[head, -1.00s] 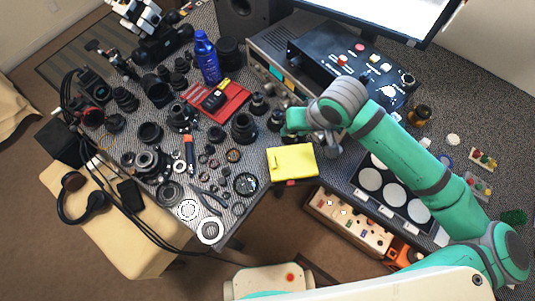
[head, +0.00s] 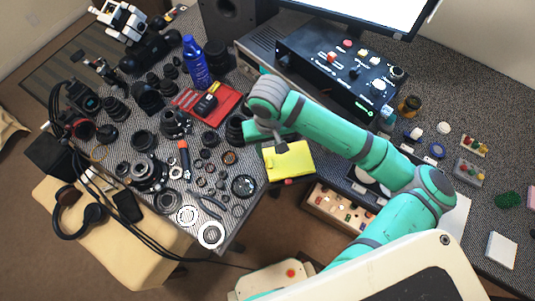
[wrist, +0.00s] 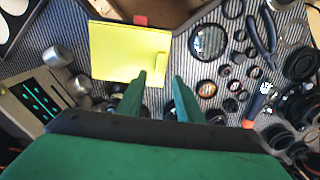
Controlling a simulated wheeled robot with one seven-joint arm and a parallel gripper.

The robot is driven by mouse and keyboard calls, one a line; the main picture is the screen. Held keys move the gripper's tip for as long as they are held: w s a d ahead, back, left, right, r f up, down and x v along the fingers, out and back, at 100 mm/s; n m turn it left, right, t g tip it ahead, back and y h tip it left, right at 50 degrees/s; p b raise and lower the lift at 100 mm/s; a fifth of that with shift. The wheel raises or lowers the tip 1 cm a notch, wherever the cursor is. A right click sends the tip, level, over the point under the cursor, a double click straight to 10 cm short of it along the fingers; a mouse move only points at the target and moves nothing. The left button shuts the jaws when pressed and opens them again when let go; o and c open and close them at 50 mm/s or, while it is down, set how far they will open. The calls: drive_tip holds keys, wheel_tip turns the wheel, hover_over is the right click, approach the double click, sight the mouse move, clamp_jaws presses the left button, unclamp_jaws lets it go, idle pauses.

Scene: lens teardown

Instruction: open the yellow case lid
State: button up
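The yellow case (head: 292,164) lies on the table near its front edge, with its flat lid looking shut. It also shows in the wrist view (wrist: 125,50), where a small raised yellow tab (wrist: 159,71) sits near one corner of the lid. A small red piece (wrist: 140,20) shows at the edge of the case away from the fingers. My gripper (wrist: 159,80) is open and empty, its two fingers apart, with the tips close to the tab end of the lid. I cannot tell whether a finger touches the case. In the head view my arm hides the fingertips.
Lens parts and rings crowd the table beside the case, including a round dark lens (head: 243,186). A red tray (head: 229,103) and a blue bottle (head: 195,62) stand farther back. A black control box (head: 335,68) is behind my arm. A drawer of small parts (head: 345,215) is below right.

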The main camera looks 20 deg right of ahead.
sight(269, 158)
drive_tip(key=shift+f, duration=2.75)
drive_tip(key=shift+c, duration=0.4)
clamp_jaws()
